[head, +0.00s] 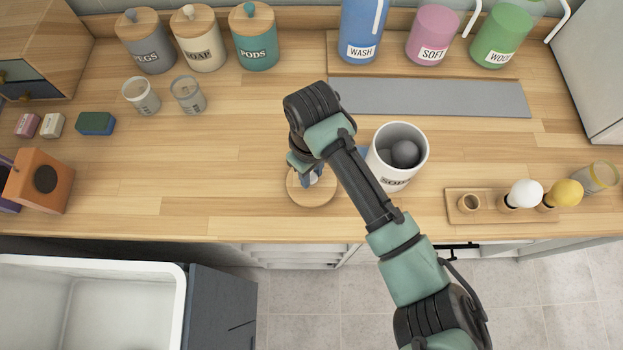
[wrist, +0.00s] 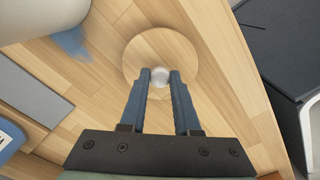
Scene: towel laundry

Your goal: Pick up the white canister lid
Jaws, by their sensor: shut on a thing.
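The white canister lid is a round wooden disc (head: 303,197) with a small pale knob. It lies flat at counter level, left of the open white canister (head: 385,178), near the counter's front edge. In the wrist view the disc (wrist: 150,48) lies just beyond my fingertips. My gripper (wrist: 160,78) points down over the lid with its two blue fingers shut on the knob, one on each side. In the head view my gripper (head: 313,178) is partly hidden by my wrist. I cannot tell whether the lid's underside touches the counter.
A dark grey ball (head: 404,153) sits inside the white canister. A wooden holder (head: 483,217) with white and yellow balls stands at right. A grey mat (head: 430,97) and several bottles are behind. Two small glasses (head: 187,95) and lidded canisters stand back left. The counter left of the lid is clear.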

